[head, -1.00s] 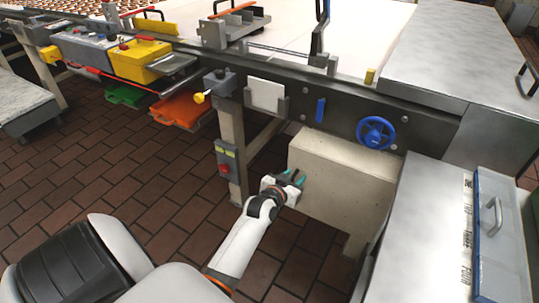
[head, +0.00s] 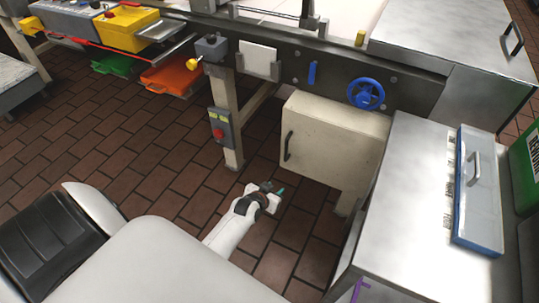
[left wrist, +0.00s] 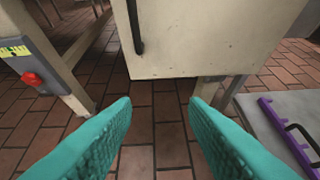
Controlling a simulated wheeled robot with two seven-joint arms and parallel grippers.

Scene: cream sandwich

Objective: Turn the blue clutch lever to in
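The blue clutch lever (head: 312,74) is a short flat blue bar on the dark side rail of the machine, in the head view. It stands upright, left of the blue handwheel (head: 366,94). My left gripper (head: 272,188) is low over the floor, below and left of the lever, well apart from it. In the left wrist view its two teal fingers (left wrist: 160,125) are spread wide with nothing between them. The lever is not in the left wrist view. My right gripper is not in view.
A cream cabinet (head: 340,140) with a black handle stands under the rail, facing my left gripper. A post with a red button box (head: 219,130) is to its left. A steel counter (head: 410,200) with a blue-edged case (head: 478,185) is at the right. Brick floor lies between.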

